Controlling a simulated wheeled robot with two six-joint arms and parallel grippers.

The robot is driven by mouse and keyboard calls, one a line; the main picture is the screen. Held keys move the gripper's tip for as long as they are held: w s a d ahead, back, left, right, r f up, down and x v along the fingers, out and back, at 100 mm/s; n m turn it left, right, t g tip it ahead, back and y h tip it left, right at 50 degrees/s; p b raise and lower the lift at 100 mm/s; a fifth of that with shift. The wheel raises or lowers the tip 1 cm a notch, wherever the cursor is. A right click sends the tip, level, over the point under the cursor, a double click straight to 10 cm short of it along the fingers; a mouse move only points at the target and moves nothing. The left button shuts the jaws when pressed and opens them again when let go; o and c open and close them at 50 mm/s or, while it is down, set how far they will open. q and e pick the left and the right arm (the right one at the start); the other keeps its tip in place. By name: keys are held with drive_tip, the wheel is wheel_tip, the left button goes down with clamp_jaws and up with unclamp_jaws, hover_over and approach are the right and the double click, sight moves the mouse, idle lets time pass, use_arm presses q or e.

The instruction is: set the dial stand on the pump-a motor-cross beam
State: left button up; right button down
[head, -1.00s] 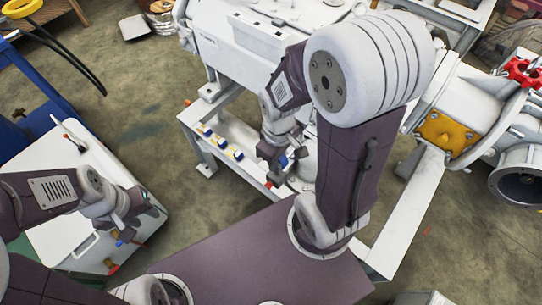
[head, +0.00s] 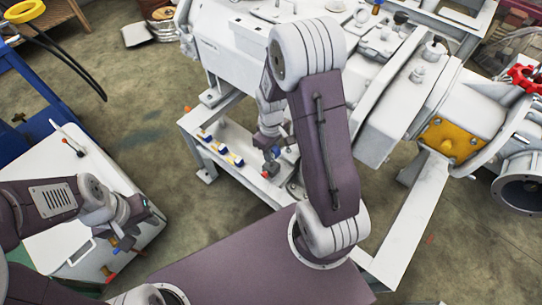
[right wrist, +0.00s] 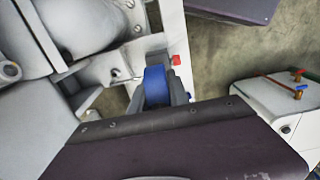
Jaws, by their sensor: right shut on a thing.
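Several small blue, white and yellow pieces (head: 220,149) sit in a row on the beam. The white cabinet (head: 62,240) stands at the left, near a blue frame (head: 20,125). A yellow cover (head: 447,142) is on the machine's right. Floor between cabinet and beam is clear.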

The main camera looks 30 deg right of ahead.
drive_tip(key=shift+f, duration=0.95)
use_arm(q)
drive_tip(key=shift+f, duration=0.45)
use_arm(e)
drive_tip(key=shift+w, duration=0.1)
drive_tip(key=shift+r, duration=0.1)
drive_tip(key=c, duration=1.2)
unclamp_jaws()
drive_tip(key=shift+f, duration=0.2)
drive_tip(key=shift+c, duration=0.2)
